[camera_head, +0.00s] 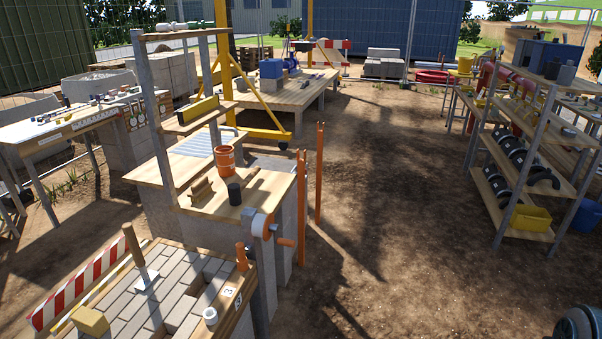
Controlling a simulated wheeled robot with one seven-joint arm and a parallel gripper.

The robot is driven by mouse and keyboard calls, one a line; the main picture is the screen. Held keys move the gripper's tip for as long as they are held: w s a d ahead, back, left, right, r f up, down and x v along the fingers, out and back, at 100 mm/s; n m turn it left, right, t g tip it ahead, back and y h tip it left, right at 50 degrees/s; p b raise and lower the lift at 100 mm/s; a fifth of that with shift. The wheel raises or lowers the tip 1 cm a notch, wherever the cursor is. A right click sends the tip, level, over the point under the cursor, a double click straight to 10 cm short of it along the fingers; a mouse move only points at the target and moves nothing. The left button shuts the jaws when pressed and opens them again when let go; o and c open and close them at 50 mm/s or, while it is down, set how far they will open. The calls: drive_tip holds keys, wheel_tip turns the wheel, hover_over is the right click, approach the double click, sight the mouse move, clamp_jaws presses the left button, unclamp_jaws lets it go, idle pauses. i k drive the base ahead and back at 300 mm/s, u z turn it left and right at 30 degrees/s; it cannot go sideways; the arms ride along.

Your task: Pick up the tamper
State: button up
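The likely tamper (135,250) has a wooden handle and a flat light-metal plate at its foot. It stands slightly tilted on the block paving (165,305) at the lower left. Its plate (147,279) appears to rest on the grey blocks. Nothing is seen holding it. My gripper does not show in this view.
A red-and-white barrier board (80,287) lies left of the paving. A yellow block (91,320) and a white ring-shaped piece (210,317) sit on it. A post with an orange-handled crank (268,228) stands to its right. Open dirt (390,230) lies right of centre.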

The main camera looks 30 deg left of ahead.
sight(149, 277)
drive_tip(key=u, duration=0.3)
drive_tip(key=i, duration=1.55)
drive_tip(key=u, duration=1.2)
drive_tip(key=i, duration=0.9)
drive_tip(key=u, duration=1.5)
drive_tip(key=i, duration=0.5)
drive_tip(key=u, duration=0.35)
